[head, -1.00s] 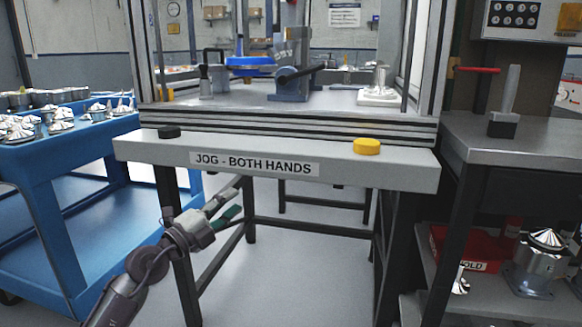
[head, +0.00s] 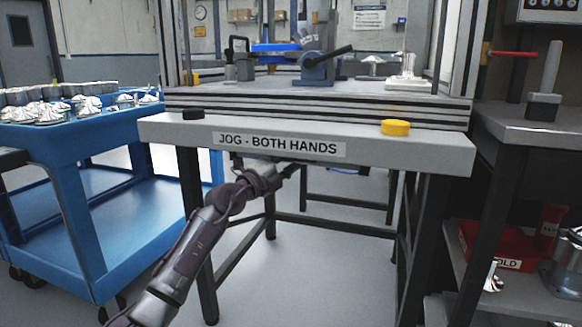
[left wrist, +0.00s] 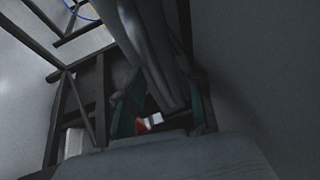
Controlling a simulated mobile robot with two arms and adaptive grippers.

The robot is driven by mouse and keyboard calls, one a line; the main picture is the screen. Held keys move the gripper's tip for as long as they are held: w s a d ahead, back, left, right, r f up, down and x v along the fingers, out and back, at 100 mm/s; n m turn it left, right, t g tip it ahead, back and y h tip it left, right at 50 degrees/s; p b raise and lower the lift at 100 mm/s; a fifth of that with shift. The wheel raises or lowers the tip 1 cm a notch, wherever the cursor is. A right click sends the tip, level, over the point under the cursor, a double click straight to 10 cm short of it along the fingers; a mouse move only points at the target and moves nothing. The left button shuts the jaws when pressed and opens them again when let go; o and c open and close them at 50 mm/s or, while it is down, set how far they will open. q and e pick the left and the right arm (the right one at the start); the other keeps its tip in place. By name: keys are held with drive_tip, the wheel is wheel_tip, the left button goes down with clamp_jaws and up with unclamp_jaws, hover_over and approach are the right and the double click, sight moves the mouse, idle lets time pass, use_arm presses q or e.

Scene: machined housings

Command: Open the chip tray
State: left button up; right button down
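My left arm reaches in under the front of the grey bench (head: 400,150) labelled "JOG - BOTH HANDS". In the head view my left gripper's fingertips are hidden beneath the bench. In the left wrist view my left gripper (left wrist: 158,100) has its two green-edged fingers apart. A long grey bar (left wrist: 150,50) runs between or just beyond the fingers; I cannot tell whether they touch it. No chip tray can be clearly made out. A small blue patch (head: 350,171) shows under the bench edge, and I cannot tell what it is. My right gripper is not in view.
A blue cart (head: 90,220) with metal parts stands left. At right a side bench (head: 535,130) stands over a red bin (head: 490,250). Dark bench legs flank open floor.

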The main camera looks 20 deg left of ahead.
use_arm(q)
clamp_jaws()
idle(0.3)
